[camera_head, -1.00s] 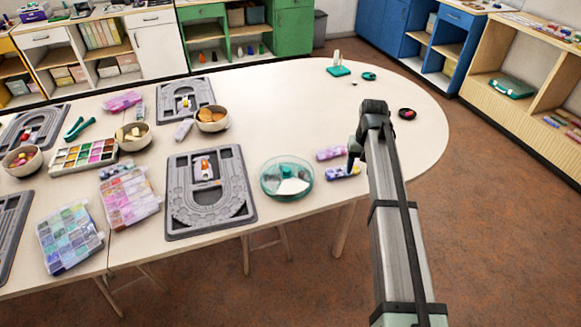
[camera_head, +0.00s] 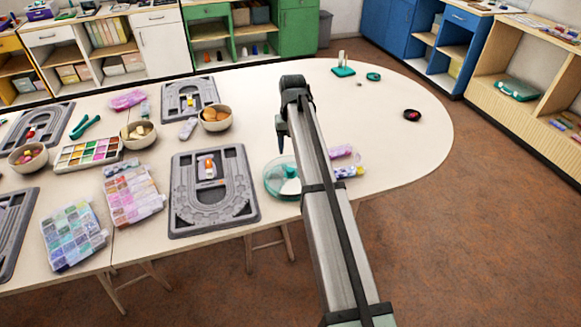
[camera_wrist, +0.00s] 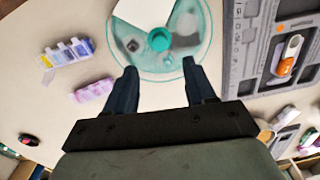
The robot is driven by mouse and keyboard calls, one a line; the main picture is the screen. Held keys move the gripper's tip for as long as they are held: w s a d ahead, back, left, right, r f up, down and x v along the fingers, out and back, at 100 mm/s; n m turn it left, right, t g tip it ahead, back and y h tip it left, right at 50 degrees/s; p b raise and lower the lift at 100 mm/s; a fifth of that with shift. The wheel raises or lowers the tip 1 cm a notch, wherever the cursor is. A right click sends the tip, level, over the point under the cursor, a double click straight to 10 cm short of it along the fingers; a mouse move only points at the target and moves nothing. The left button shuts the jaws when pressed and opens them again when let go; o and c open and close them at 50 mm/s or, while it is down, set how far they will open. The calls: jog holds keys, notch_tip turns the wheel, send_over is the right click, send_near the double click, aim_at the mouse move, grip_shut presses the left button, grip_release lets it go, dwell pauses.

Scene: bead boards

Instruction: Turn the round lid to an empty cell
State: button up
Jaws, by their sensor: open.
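The round lid is a clear teal disc with a teal centre knob and a white wedge, on a round container (camera_head: 272,186) on the table near its front edge. In the head view my arm covers its right part. In the wrist view the round lid (camera_wrist: 188,42) shows at the top, with its knob (camera_wrist: 160,39) between and beyond my fingertips. My gripper (camera_wrist: 158,66) is open and empty, its fingers pointing toward the lid. In the head view my gripper (camera_head: 281,143) is above the table behind the container. I cannot tell which cells are empty.
A grey bead board (camera_head: 213,222) lies left of the round container. Two small bead boxes, one purple (camera_wrist: 94,90) and one blue and yellow (camera_wrist: 67,53), lie close on its other side. A bowl (camera_head: 215,119) stands behind. The table's right end is mostly clear.

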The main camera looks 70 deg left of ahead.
aim_at(291, 169)
notch_tip(291, 169, down, 10)
jog(key=shift+r, duration=0.2)
jog(key=shift+c, duration=0.5)
grip_shut()
dwell(0.4)
